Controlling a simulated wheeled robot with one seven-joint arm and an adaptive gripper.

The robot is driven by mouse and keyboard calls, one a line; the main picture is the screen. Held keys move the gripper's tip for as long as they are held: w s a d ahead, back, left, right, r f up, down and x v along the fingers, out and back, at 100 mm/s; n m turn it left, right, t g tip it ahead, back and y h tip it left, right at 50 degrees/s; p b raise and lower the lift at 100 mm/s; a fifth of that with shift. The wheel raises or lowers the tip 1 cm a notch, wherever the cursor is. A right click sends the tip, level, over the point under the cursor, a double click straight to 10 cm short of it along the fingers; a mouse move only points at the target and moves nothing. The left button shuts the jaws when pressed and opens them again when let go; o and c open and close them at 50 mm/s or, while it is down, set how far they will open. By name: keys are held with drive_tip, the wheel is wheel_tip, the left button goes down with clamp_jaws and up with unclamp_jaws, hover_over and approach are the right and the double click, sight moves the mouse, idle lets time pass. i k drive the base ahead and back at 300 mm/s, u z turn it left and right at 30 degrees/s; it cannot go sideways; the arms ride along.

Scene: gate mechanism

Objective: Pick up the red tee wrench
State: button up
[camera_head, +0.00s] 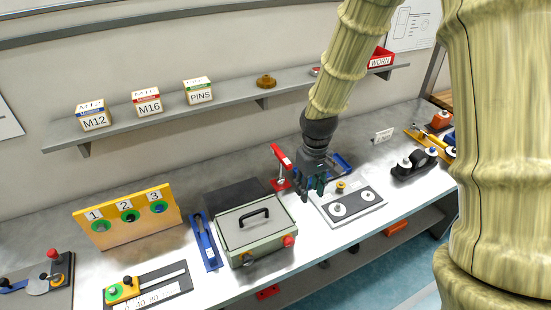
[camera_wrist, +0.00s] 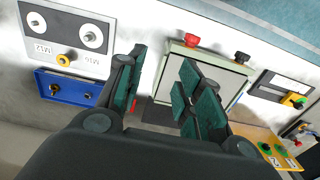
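The red tee wrench (camera_head: 281,157) stands upright on a small red base on the bench in the head view, with its red crossbar on top of a thin shaft. My gripper (camera_head: 309,188) is just right of it, pointing down, with a visible gap from the crossbar. In the wrist view my gripper (camera_wrist: 162,85) has its dark green fingers spread apart with nothing seen held between them. The wrench is mostly hidden there; only a small red bit shows beside the left finger, and I cannot tell which part it is.
A grey-green box with a black handle (camera_head: 265,218) stands left of my gripper. A plate with two round knobs (camera_head: 370,201) lies to the right, and a blue tray (camera_wrist: 50,87) is close by. A shelf (camera_head: 225,105) with labelled boxes runs above the bench.

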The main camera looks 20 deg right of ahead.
sight(280, 180)
drive_tip(key=i, duration=0.9)
drive_tip(key=z, duration=0.05)
